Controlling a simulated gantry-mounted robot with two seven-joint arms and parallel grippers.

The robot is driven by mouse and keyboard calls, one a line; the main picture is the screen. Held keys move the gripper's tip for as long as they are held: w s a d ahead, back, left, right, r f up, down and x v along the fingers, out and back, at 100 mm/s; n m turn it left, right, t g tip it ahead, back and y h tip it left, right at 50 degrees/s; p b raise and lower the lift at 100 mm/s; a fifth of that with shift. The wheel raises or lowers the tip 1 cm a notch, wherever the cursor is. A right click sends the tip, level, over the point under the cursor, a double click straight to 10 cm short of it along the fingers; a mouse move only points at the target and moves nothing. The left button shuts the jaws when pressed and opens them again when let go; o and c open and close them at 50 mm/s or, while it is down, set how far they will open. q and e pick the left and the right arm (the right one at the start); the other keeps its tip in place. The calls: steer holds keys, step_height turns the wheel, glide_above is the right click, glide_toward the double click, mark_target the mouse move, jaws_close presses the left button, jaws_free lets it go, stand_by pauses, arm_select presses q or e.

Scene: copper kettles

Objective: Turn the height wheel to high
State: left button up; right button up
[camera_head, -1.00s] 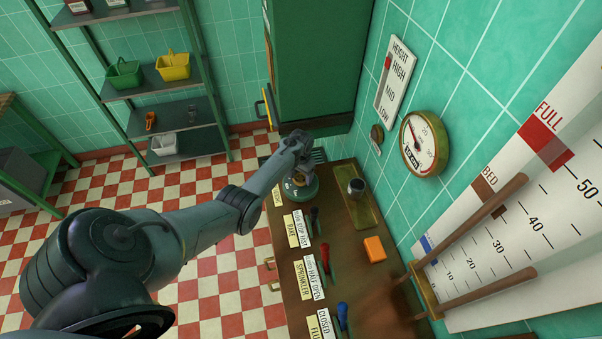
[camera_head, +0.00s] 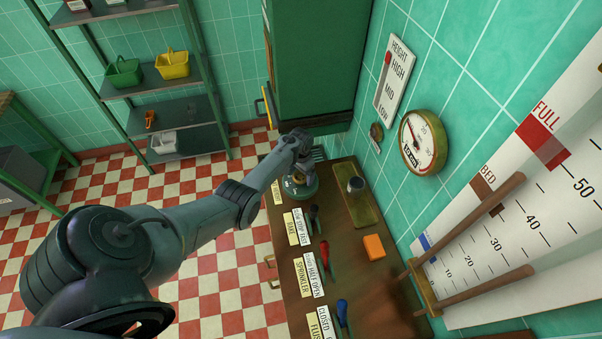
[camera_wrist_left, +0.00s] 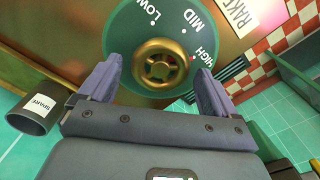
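The height wheel has a green dial (camera_wrist_left: 120,45) with LOW, MID and HIGH in white and a round brass hub (camera_wrist_left: 160,62) in its middle. In the left wrist view, a small pink mark sits at HIGH on the dial's right side. In the head view the dial (camera_head: 303,192) lies at the far end of the brown console, partly hidden by my gripper. My left gripper (camera_wrist_left: 157,68) is open, one finger on each side of the hub, with gaps showing. On the wall's HEIGHT gauge (camera_head: 395,75), the red marker is at the top, by HIGH. My right gripper is not in view.
Labelled levers for rake, sprinkler and flue stand along the console (camera_head: 345,255). A round gauge (camera_head: 423,142) and wooden rods (camera_head: 485,290) are by the right wall.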

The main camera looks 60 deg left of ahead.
mark_target(301, 175)
arm_select(q)
steer(key=shift+r, duration=0.1)
steer(key=shift+r, duration=0.25)
step_height(301, 175, up, 10)
steer(key=p, duration=0.1)
steer(key=shift+p, duration=0.35)
stand_by(0.4)
